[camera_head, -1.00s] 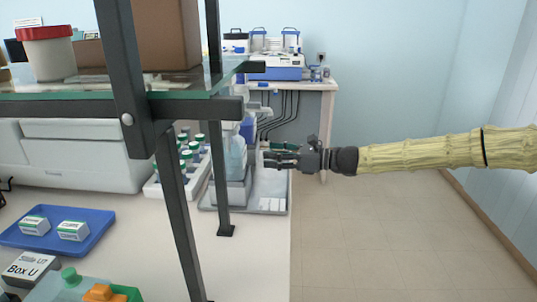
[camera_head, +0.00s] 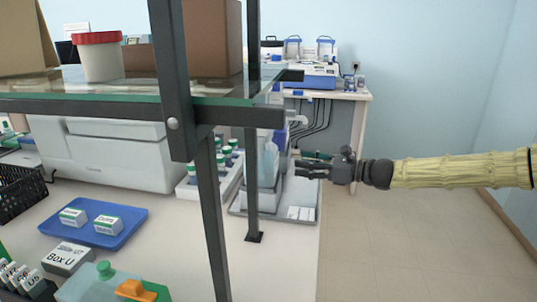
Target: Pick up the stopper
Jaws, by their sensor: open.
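I cannot tell for certain which thing is the stopper. A green round knob (camera_head: 104,269) tops a pale teal container (camera_head: 90,287) at the bottom left, with an orange piece (camera_head: 136,290) beside it. Bottles with green caps (camera_head: 228,150) stand in a white rack (camera_head: 190,187) behind the shelf post. My gripper (camera_head: 299,168) is open and empty at the right edge of the bench, over or near the grey tray (camera_head: 242,208). It is far from the green knob. A pale bottle (camera_head: 268,162) stands just left of its fingers, partly behind the post.
A glass shelf with dark posts (camera_head: 210,205) stands between my view and the bench. A blue tray (camera_head: 132,234) holds two small boxes. Box U (camera_head: 68,260) and a slide rack (camera_head: 25,280) lie at lower left. Floor on the right is clear.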

